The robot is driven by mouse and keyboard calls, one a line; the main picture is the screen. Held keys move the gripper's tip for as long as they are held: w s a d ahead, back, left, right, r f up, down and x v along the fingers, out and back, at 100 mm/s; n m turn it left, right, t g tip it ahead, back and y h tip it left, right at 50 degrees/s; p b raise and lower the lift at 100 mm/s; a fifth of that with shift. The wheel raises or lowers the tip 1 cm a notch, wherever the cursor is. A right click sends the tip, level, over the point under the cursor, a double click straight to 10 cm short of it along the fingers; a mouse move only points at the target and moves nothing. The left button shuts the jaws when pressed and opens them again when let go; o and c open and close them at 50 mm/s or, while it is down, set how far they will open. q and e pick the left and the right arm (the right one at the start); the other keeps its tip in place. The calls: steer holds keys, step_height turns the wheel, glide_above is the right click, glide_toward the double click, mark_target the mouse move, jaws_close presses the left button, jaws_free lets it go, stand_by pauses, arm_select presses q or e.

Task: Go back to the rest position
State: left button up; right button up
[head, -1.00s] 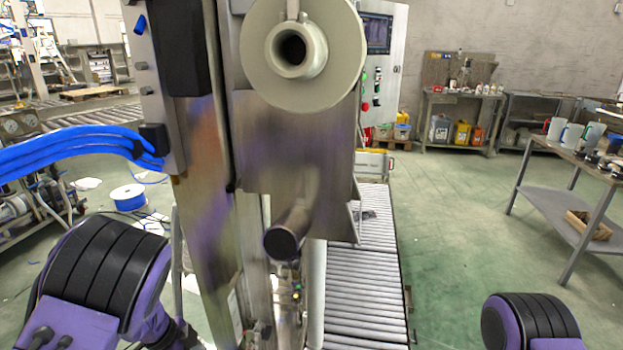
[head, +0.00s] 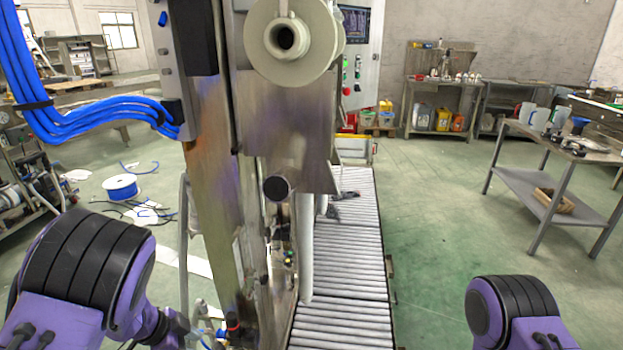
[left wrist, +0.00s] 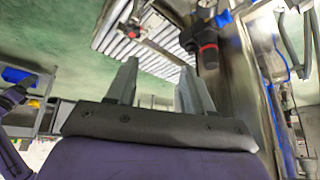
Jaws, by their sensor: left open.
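In the left wrist view my left gripper (left wrist: 152,88) shows two grey fingers standing apart with nothing between them. It is open and empty. Past the fingers lie the conveyor rollers (left wrist: 140,45) and a black and red fitting (left wrist: 208,52). In the head view only black and purple arm parts of mine show at the lower left and lower right. Neither gripper can be seen there. The metal machine (head: 285,120) with its round cream flange (head: 318,50) and dark-ended tube (head: 277,188) stands straight ahead.
A roller conveyor (head: 350,265) runs away beside the machine. Blue hoses (head: 95,115) hang at the left, above a blue cable spool (head: 121,188) on the floor. A workbench (head: 540,150) stands at the right. The green floor (head: 440,205) between conveyor and bench is clear.

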arm_select(q)
steer(key=s+a+f+n+y, duration=0.1)
steer(key=s+f+n, duration=0.3)
steer(key=s, duration=0.5)
steer(key=s+a+f+n+y, duration=0.1)
steer(key=s+f+n+y, duration=0.3)
steer(key=s+n, duration=0.5)
steer(key=s+a+f+n+y, duration=0.1)
steer(key=s+f+n+y, duration=0.2)
steer(key=s+f+n, duration=0.3)
steer(key=s+n, duration=0.1)
steer(key=s, duration=0.3)
steer(key=shift+s, duration=0.15)
